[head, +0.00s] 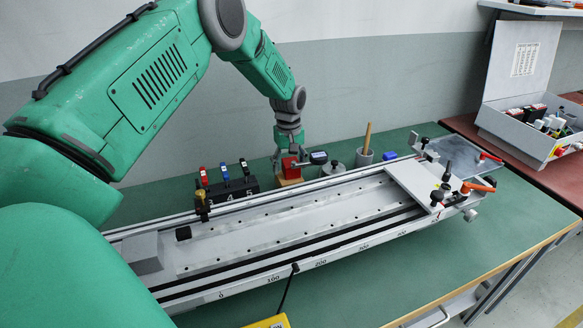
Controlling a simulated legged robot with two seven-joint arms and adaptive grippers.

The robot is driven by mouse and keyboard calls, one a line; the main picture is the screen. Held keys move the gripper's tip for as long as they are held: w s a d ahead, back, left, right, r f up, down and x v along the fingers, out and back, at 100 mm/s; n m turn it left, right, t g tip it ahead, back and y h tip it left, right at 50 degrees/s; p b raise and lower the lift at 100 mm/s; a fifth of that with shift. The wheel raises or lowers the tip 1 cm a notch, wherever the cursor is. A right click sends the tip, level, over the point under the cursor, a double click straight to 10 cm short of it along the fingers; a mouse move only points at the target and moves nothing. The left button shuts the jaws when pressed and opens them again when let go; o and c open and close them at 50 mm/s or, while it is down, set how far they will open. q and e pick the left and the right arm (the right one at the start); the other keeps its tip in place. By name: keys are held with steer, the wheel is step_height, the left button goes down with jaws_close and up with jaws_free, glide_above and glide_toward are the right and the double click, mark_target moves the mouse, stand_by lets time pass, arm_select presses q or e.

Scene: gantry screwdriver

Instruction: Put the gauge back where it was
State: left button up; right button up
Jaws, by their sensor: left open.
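My left gripper (289,157) points down behind the long rail, at its far side. It is open around or just in front of a small red block (291,168) on a wooden base; I cannot tell whether the fingers touch it. A small dark gauge with a bluish face (318,157) sits just right of the fingers, beside the red block. Its lower part is hidden behind the rail, and I cannot tell whether it rests on the block. My right gripper is not in view.
The long grey rail fixture (300,222) with a printed scale crosses the green table (480,232). A black numbered rack (230,190) holds screwdrivers left of the gripper. A grey cup (364,157) and a knobbed weight (333,168) stand right. An open box (530,120) is far right.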

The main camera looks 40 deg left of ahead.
arm_select(q)
steer(key=r, duration=0.3)
steer(key=a+r, duration=0.1)
steer(key=r, duration=0.1)
steer(key=shift+r, duration=0.2)
steer(key=shift+d+r+p, duration=0.15)
steer(key=shift+r+p, duration=0.25)
steer(key=shift+r, duration=2.3)
